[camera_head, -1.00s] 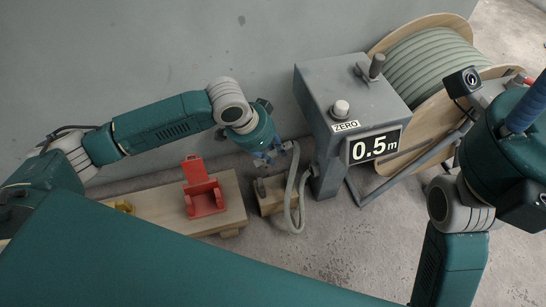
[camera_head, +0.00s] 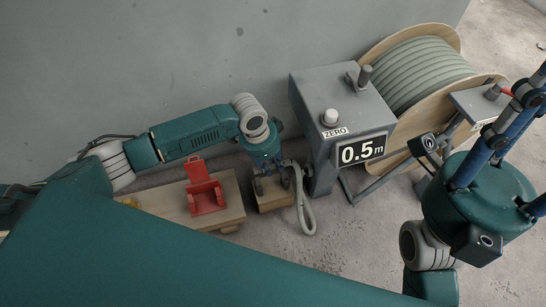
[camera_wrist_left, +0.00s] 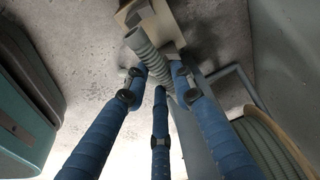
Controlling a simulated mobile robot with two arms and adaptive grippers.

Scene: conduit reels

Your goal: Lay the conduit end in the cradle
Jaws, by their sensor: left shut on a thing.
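My left gripper (camera_head: 272,182) is low over a small wooden block (camera_head: 272,203), with its fingers pointing down. In the left wrist view its blue fingers (camera_wrist_left: 158,80) are around the grey ribbed conduit (camera_wrist_left: 145,52), whose end sticks out past the fingertips. In the head view the conduit (camera_head: 307,212) hangs in a loop right of the gripper; its held end is hidden. A red open holder with a raised flap (camera_head: 207,200), likely the cradle, sits on the wooden bench left of the gripper. My right gripper (camera_head: 515,135) is at the right edge, its fingertips not clearly visible.
A grey metering post (camera_head: 310,118) reading 0.5 m stands right of the left gripper. Behind it is a large reel of conduit (camera_head: 425,75) on a metal stand. The wooden bench (camera_head: 170,207) runs along the wall. Bare concrete lies in front.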

